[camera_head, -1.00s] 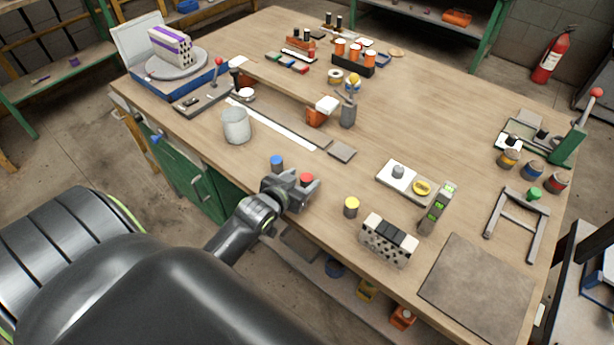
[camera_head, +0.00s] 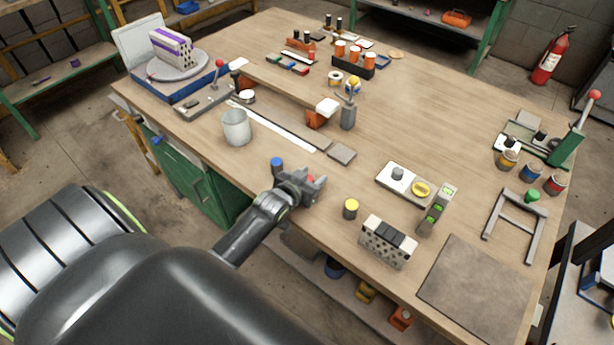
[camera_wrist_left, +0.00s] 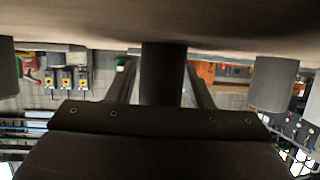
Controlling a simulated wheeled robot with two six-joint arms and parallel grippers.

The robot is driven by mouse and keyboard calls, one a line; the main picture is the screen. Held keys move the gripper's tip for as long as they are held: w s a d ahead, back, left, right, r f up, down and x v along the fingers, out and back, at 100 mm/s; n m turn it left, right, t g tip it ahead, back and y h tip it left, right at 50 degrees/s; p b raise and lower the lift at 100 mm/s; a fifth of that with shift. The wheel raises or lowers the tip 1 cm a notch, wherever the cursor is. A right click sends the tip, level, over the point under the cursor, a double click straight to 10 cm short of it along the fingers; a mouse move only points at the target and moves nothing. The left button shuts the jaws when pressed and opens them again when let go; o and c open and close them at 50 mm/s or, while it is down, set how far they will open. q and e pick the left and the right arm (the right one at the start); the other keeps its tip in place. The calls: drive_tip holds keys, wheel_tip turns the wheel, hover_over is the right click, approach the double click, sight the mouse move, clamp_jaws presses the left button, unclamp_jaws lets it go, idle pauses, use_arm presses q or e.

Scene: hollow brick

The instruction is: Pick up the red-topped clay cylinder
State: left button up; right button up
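The red-topped clay cylinder (camera_head: 310,179) stands near the front edge of the table, mostly hidden by my left gripper (camera_head: 313,188). In the left wrist view, which looks upside down, a dark cylinder (camera_wrist_left: 163,75) stands between the two fingers of my left gripper (camera_wrist_left: 160,78). A narrow gap shows beside it on the left, so the fingers are around it but look open. Its red top is hidden there. My right gripper is in neither view.
A blue-topped cylinder (camera_head: 277,163) stands close to the left of my gripper, and a yellow-topped one (camera_head: 350,209) to the right. A perforated brick (camera_head: 388,242) and a grey mat (camera_head: 478,285) lie farther right. A white cup (camera_head: 236,127) stands back left.

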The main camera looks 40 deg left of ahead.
use_arm(q)
drive_tip(key=c, duration=0.8)
drive_tip(key=shift+o, duration=0.2)
